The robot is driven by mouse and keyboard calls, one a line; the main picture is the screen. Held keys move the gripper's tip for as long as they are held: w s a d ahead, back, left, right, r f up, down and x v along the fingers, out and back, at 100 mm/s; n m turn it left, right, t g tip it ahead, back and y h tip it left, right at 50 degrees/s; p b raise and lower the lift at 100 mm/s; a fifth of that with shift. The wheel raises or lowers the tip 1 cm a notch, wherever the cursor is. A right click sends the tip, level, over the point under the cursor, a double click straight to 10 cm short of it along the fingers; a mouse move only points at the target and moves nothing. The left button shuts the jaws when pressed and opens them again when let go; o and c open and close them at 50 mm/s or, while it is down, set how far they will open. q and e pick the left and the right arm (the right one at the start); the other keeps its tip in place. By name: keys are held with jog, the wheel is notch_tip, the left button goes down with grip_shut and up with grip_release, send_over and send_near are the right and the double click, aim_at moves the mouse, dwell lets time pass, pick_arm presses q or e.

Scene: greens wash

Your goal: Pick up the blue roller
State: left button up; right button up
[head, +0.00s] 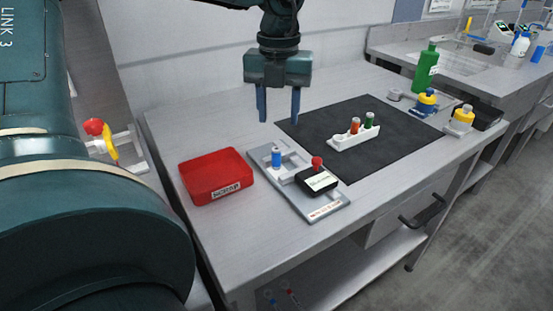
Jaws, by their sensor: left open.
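The blue roller (276,157) is a small upright blue cylinder. It stands on the back left part of a grey plate (322,209) on the table. My left gripper (279,104) hangs above and behind the blue roller, pointing down. Its two blue fingers are apart with nothing between them, and there is a gap between the fingertips and the roller. My right gripper does not show.
A black box with a red knob (316,163) sits beside the roller on the plate. A red tray (215,176) is to the left. A white rack (354,137) with orange and green cylinders rests on a black mat (408,144). A green bottle (425,68) stands behind.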

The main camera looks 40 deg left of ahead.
aim_at(276, 149)
pick_arm(q)
jog(key=f, duration=0.9)
jog(key=shift+a, duration=0.3)
grip_shut()
